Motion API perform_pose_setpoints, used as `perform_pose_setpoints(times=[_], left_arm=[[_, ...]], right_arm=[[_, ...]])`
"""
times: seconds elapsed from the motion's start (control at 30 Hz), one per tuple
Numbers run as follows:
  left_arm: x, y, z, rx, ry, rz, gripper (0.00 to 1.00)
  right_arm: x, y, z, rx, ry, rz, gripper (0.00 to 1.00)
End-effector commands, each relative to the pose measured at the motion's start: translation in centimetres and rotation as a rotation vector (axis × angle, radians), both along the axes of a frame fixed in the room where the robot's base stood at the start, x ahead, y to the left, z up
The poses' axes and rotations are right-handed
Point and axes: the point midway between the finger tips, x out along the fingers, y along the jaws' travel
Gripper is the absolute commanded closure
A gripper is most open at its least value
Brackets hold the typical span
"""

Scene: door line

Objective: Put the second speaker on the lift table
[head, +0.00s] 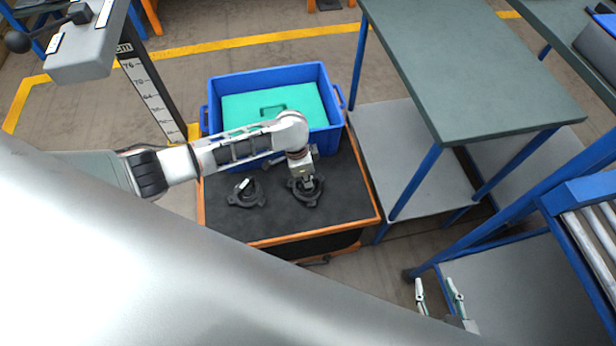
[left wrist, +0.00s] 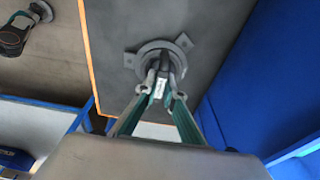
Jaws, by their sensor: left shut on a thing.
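Two round dark speakers with mounting ears lie on the black top of an orange-edged cart (head: 225,222). The left speaker (head: 240,199) lies free, with a small white tab. My left gripper (head: 307,184) points down at the right speaker (head: 300,199) and is shut on its middle. In the left wrist view the fingers (left wrist: 163,92) close on a pale-labelled part at the centre of this speaker (left wrist: 183,43). The speaker appears to rest on the cart top. My right gripper (head: 438,292) is open and empty at lower right. I cannot tell for sure which surface is the lift table.
A blue crate (head: 226,84) with a green insert (head: 235,108) stands at the cart's back. A grey platform (head: 80,62) beside a centimetre scale (head: 155,100) is at upper left. A green-topped table (head: 470,60) and a roller conveyor (head: 590,235) stand on the right.

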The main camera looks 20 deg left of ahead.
Motion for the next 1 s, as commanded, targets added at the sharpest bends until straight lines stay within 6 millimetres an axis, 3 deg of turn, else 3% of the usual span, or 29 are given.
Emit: perform_pose_setpoints(times=[0.3,0.4,0.77,1.0], left_arm=[[0.2,0.0,-0.1,-0.001,-0.003,0.001,1.00],[0.1,0.0,-0.1,0.000,-0.002,0.001,0.75],[0.1,0.0,0.1,0.000,-0.004,0.000,0.75],[0.2,0.4,3.7,0.001,-0.012,0.002,0.75]], right_arm=[[0.4,-0.1,0.2,-0.003,-0.008,0.004,0.60],[0.4,0.0,0.2,-0.002,-0.008,0.005,0.60],[0.4,0.0,0.2,0.000,-0.007,0.003,0.60],[1.1,0.1,1.9,0.005,-0.026,-0.005,0.60]])
